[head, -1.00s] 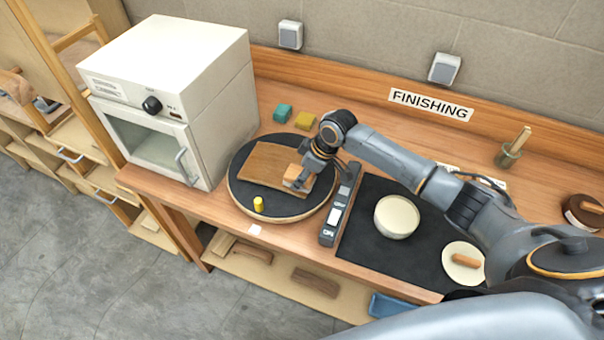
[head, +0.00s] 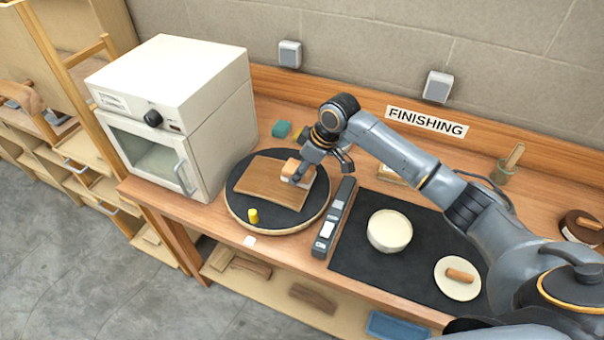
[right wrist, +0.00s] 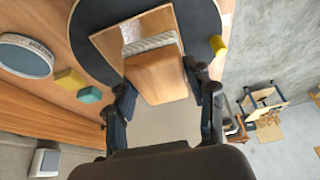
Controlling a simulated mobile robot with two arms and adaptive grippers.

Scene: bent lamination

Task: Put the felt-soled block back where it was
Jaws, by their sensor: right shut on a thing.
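My right gripper (head: 302,174) is shut on the felt-soled block (head: 291,167), a wooden block with a pale grey layer under it. It is over the back right part of a thin brown wood panel (head: 266,184), which lies on a black-topped round turntable (head: 240,208). In the right wrist view the block (right wrist: 158,78) sits between the fingers of the gripper (right wrist: 160,90), with its grey felt edge toward the panel (right wrist: 105,43). I cannot tell whether the felt touches the panel. My left gripper is not in view.
A yellow peg (head: 253,216) stands on the turntable's front edge. A grey strip device (head: 333,218) lies right of the turntable. Beyond it, a black mat (head: 356,257) bears a cream bowl (head: 390,231) and a round dish (head: 448,285). A white oven (head: 190,110) stands left.

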